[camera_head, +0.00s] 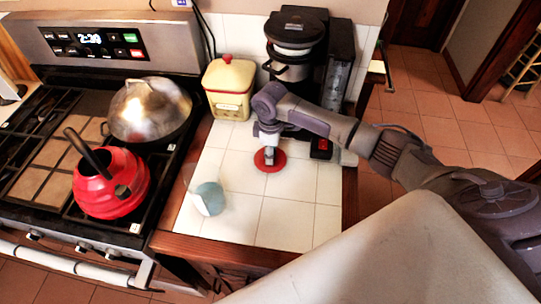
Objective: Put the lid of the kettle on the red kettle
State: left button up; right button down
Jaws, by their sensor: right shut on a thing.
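The red kettle (112,187) with a dark arched handle sits upright on the front of the stove at the left. Its top opening is not clear from this angle. The red kettle lid (270,160) is a flat round disc over the white tiled counter. My right gripper (267,150) points down and is shut on the lid, right of the kettle. I cannot tell whether the lid touches the tiles. My left gripper is not in view.
A blue and white cup (209,198) stands on the counter between kettle and lid. A yellow canister (229,88) and a black coffee maker (294,48) stand behind. A pan with a shiny lid (150,110) sits behind the kettle. The front counter tiles (285,222) are clear.

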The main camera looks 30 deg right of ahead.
notch_tip(320, 180, up, 3)
jog(key=shift+f+b, duration=0.1)
jog(key=shift+b, duration=0.4)
jog(key=s+d+r+b, duration=0.1)
jog(key=s+r, duration=0.3)
jog(key=s, duration=0.2)
jog(key=s+r+b, duration=0.1)
jog(key=s+r, duration=0.2)
jog(key=s, duration=0.3)
jog(key=s+a+r+m+b, duration=0.2)
jog(key=s+a+m+b, duration=0.1)
jog(key=a+m, duration=0.5)
jog(key=shift+s+r+m, duration=0.15)
jog(key=shift+s+m, duration=0.3)
jog(key=shift+m, duration=0.85)
